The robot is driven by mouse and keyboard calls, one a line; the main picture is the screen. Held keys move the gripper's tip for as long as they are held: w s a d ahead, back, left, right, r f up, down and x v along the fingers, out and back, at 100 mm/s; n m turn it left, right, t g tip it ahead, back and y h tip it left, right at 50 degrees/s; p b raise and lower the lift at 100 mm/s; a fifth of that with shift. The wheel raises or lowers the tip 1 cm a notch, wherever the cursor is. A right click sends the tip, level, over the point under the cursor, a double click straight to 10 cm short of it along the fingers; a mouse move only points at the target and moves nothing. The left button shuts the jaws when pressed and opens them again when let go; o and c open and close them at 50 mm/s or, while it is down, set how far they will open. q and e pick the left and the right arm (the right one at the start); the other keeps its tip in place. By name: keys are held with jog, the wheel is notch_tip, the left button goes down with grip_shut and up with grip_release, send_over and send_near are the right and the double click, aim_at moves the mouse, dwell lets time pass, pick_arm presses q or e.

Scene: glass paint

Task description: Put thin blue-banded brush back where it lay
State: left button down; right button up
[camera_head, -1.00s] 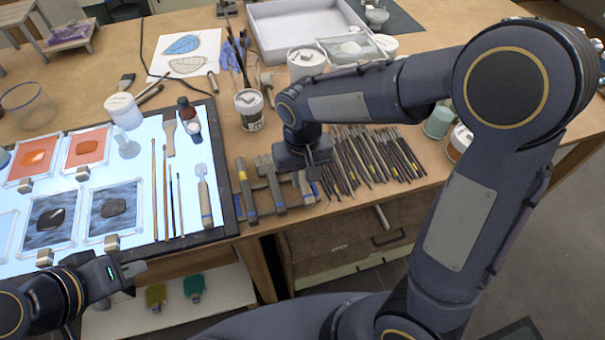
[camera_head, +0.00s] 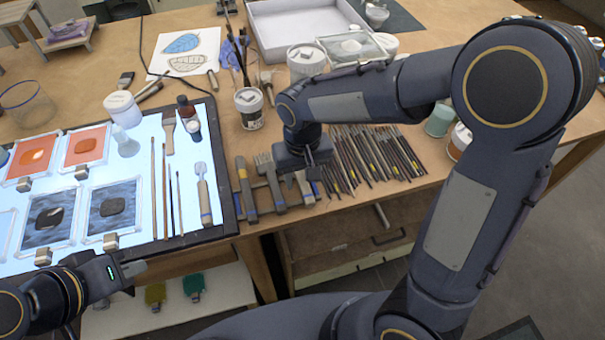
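Several slim brushes lie side by side on the lit panel (camera_head: 140,232). Two are long with wooden handles, and a thin short brush (camera_head: 180,205) lies at their right. I cannot make out for sure which one has the blue band. My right gripper (camera_head: 311,168) points down over the right end of the row of flat tools at the table's front edge. Its fingertips are small and partly hidden, so I cannot tell whether it holds anything. My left gripper (camera_head: 133,268) is low at the left, in front of the panel's front edge, with no brush visible in it.
A dense row of brushes (camera_head: 375,155) lies right of my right gripper. Flat tools (camera_head: 270,185) lie to its left. A wide brush (camera_head: 169,130), a scraper (camera_head: 203,190) and small bottles stand or lie on the panel. A jar with brushes (camera_head: 249,108) stands behind.

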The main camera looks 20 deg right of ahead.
notch_tip(320, 180, up, 8)
jog(key=shift+f, duration=0.2)
jog(key=shift+d+r, duration=0.1)
jog(key=shift+r, duration=0.05)
jog(key=s+d+m+t+y, duration=0.1)
jog(key=s+d, duration=0.3)
jog(key=s, duration=0.4)
jog(key=s+d+m+t+y, duration=0.1)
jog(key=s+d+t, duration=0.3)
jog(key=s, duration=0.4)
jog(key=shift+d+r+t+y, duration=0.15)
jog(key=shift+d+t+y, duration=0.25)
jog(key=shift+y, duration=0.5)
jog(key=shift+s+d, duration=0.1)
